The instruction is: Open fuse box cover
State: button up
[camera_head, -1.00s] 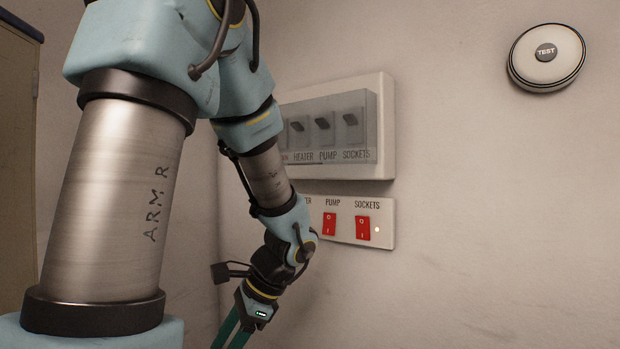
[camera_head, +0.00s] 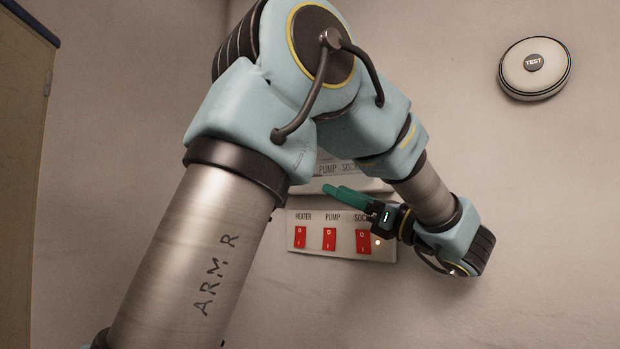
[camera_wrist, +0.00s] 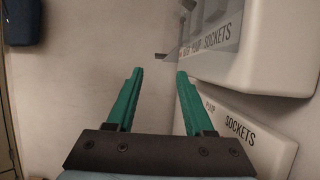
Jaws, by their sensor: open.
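The white fuse box (camera_head: 375,185) is mostly hidden behind my arm in the head view; its lower edge and part of its label row show. In the wrist view the fuse box (camera_wrist: 270,75) fills the upper right, with its grey see-through cover (camera_wrist: 222,30) over the label row. Only part of the cover shows, and it looks shut. A small dark tab (camera_wrist: 160,56) sticks out left of it, just beyond my fingertips. My gripper (camera_head: 327,190) has green fingers pointing left, near the box's lower edge. In the wrist view my gripper (camera_wrist: 160,74) is open and empty.
A white switch panel (camera_head: 310,249) with red switches sits just below the box and close to my gripper. A round TEST device (camera_head: 535,70) is on the wall at upper right. A tall cabinet (camera_head: 18,150) stands at the left. The wall at lower right is clear.

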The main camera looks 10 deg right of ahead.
jog(key=p+x, duration=0.1)
jog(key=x, duration=0.7)
jog(key=shift+w+a+r+p, duration=0.1)
jog(key=shift+w+a+p, duration=0.15)
jog(key=shift+a+p, duration=0.05)
jog(key=shift+c, duration=0.2)
grip_shut()
dwell(0.8)
